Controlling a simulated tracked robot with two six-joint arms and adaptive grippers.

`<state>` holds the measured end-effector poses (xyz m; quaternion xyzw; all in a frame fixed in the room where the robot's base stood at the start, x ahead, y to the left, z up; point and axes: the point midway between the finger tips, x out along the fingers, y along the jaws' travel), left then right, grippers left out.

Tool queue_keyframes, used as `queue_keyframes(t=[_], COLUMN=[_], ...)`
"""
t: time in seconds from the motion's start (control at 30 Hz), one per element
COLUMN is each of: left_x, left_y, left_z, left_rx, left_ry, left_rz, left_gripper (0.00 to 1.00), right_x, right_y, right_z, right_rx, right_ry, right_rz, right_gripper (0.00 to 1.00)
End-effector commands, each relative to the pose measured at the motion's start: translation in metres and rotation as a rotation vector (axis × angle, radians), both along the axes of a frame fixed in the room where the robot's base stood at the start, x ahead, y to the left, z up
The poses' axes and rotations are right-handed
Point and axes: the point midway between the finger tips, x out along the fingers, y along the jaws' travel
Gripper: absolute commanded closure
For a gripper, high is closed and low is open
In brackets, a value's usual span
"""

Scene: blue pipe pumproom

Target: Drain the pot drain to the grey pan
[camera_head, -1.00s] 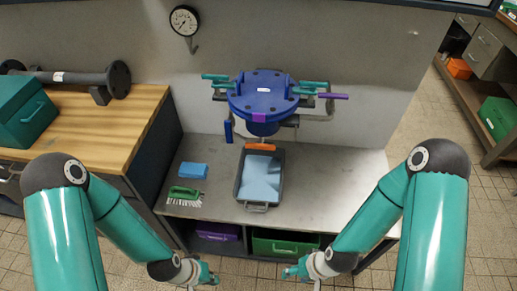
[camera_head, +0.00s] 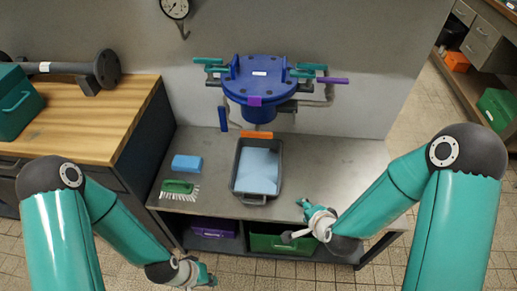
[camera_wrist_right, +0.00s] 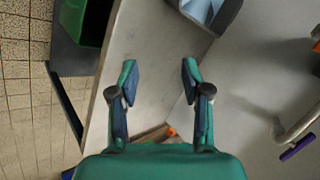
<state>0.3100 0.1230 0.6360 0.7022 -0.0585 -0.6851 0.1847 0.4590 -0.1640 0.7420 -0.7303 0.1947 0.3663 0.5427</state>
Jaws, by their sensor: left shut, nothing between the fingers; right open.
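The blue pot (camera_head: 262,85) with a bolted lid hangs at the back wall. Teal handles sit on both sides; a purple handle (camera_head: 332,81) is at its right, and it also shows in the right wrist view (camera_wrist_right: 298,147). An orange handle (camera_head: 257,135) is under the pot, just above the far end of the grey pan (camera_head: 237,187). The pan lies on the bench with a light blue inside, and its corner shows in the right wrist view (camera_wrist_right: 228,14). My right gripper (camera_head: 306,207) is open and empty, right of the pan. My left gripper (camera_head: 212,281) is shut and empty, low in front of the bench.
A blue sponge (camera_head: 187,163) and a green brush (camera_head: 178,187) lie left of the pan. Purple (camera_head: 214,228) and green (camera_head: 282,242) boxes sit on the shelf below. The metal bench top (camera_head: 345,165) is clear right of the pan.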

Motion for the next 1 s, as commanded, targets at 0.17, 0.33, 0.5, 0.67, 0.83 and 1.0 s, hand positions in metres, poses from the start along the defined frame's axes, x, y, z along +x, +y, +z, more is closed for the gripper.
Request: queue_keyframes(t=[0.17, 0.33, 0.5, 0.67, 0.83, 1.0], left_x=[0.000, 0.000, 0.000, 0.000, 0.000, 0.000], left_y=[0.000, 0.000, 0.000, 0.000, 0.000, 0.000], left_z=[-0.076, -0.141, -0.197, -0.228, -0.238, -0.235], left_rx=[0.000, 0.000, 0.000, 0.000, 0.000, 0.000], left_ry=[0.000, 0.000, 0.000, 0.000, -0.001, -0.001], left_rz=[0.000, 0.000, 0.000, 0.000, 0.000, 0.000], left_gripper=[1.00, 1.00, 1.00, 1.00, 1.00, 1.00], right_x=[0.045, 0.060, 0.052, 0.039, 0.034, 0.045], right_y=[0.008, 0.027, 0.053, 0.074, 0.086, 0.090], right_z=[0.022, 0.061, 0.086, 0.099, 0.101, 0.102], right_rx=[0.108, 0.225, 0.297, 0.348, 0.365, 0.366], right_ry=[-0.271, -0.517, -0.683, -0.765, -0.784, -0.783], right_rz=[-0.138, -0.178, -0.128, -0.072, -0.042, -0.039], right_gripper=[0.52, 0.52, 0.52, 0.52, 0.52, 0.52])
